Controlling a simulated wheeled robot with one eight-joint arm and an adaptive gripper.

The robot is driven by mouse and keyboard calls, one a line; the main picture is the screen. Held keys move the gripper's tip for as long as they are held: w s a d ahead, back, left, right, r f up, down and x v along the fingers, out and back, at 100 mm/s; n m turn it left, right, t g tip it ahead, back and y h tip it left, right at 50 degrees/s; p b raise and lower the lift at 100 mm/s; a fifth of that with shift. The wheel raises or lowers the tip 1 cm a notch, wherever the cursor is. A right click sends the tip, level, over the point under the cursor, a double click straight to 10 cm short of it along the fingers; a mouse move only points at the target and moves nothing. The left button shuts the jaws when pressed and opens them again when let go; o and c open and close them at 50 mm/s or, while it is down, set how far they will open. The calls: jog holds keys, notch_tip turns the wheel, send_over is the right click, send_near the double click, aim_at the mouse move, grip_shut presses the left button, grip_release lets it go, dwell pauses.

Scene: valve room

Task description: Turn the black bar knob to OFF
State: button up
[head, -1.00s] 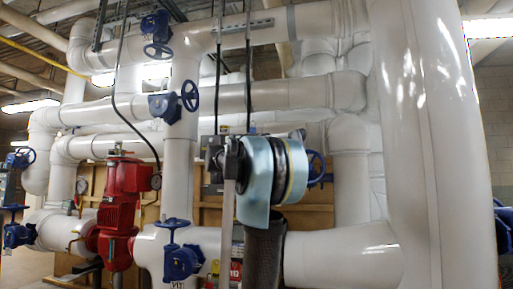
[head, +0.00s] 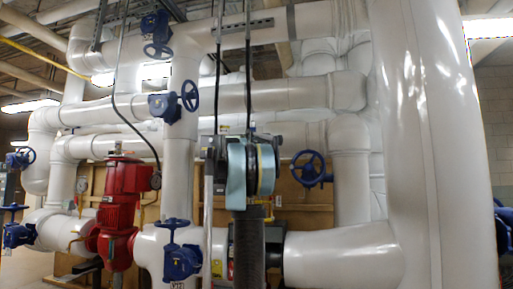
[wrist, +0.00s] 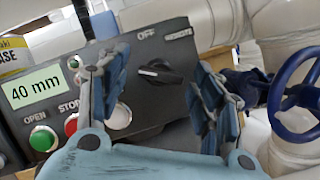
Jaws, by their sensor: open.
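The black bar knob (wrist: 160,72) shows on a dark control panel (wrist: 140,136) in the wrist view. Its bar lies nearly level, with a pale mark on it. The word OFF is printed above it, and a second, tilted label stands to the upper right. My gripper (wrist: 158,88) is open and empty, with one blue-grey finger left and one right of the knob in the picture. I see no contact with the knob. In the head view my gripper's fingers are hidden by my pale blue wrist, and I cannot make out the knob.
The panel carries a 40 mm display (wrist: 38,87), a green button (wrist: 43,138), a red button (wrist: 72,123) and a whitish button (wrist: 118,115) near the left finger. A blue handwheel (wrist: 298,97) is at the right. White pipes (head: 345,255) and a red pump (head: 118,210) surround the area.

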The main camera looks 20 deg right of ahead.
jog(key=shift+w+d+r, duration=0.2)
jog(key=shift+w+d, duration=0.25)
jog(key=c, duration=1.1)
jog(key=shift+m, duration=0.6)
jog(key=m+g, duration=0.1)
jog(key=m, duration=0.2)
jog(key=m+g, duration=0.2)
jog(key=m, duration=0.1)
jog(key=shift+m+h, duration=0.3)
jog(key=shift+m, duration=0.1)
jog(key=m+g+y, duration=0.1)
jog(key=m+g, duration=0.1)
jog(key=m, duration=0.3)
jog(key=shift+m, duration=0.3)
jog(key=shift+o, duration=0.2)
